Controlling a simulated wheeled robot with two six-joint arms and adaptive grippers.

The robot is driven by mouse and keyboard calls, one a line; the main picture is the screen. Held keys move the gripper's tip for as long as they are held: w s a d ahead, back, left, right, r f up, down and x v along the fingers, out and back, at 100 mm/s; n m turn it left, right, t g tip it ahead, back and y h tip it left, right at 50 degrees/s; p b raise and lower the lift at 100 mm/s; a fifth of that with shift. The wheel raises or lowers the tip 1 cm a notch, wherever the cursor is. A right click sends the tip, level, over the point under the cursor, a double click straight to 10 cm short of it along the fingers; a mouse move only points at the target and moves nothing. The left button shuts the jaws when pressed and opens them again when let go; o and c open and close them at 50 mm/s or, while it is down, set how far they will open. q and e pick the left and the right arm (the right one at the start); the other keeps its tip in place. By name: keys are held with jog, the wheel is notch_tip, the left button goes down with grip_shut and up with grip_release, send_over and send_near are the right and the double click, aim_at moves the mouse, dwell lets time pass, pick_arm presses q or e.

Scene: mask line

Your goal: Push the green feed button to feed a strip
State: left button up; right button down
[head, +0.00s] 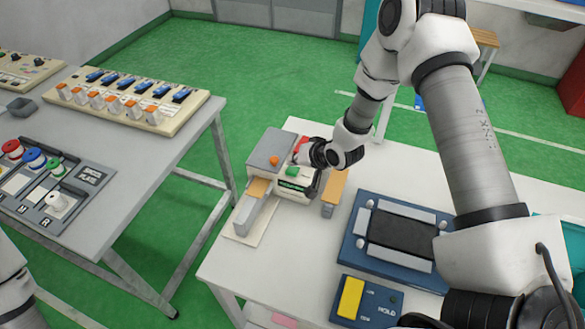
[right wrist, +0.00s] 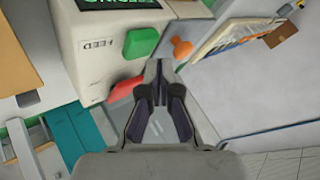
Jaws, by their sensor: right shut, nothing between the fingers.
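The feed machine (head: 268,150) stands at the back left of the white table, with a grey top. Its green feed button (head: 292,171) is on the front; in the right wrist view the green button (right wrist: 141,43) sits beside the FEED label. A red part (right wrist: 127,90) and an orange knob (right wrist: 181,47) flank it. My right gripper (head: 308,156) is at the machine, close to the green button. In the right wrist view its fingers (right wrist: 160,68) are shut and empty, with tips just beside the green button; I cannot tell whether they touch. My left gripper is out of view.
A blue press-like unit (head: 352,248) and a blue box with a yellow button (head: 350,297) stand right of the machine on the white table (head: 222,268). A grey table (head: 130,160) at left holds a rack (head: 140,105) and spools. Green floor lies between.

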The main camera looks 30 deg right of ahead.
aim_at(295, 170)
jog(key=shift+r+p, duration=1.8)
jog(key=shift+r, duration=0.8)
jog(key=shift+f, duration=0.1)
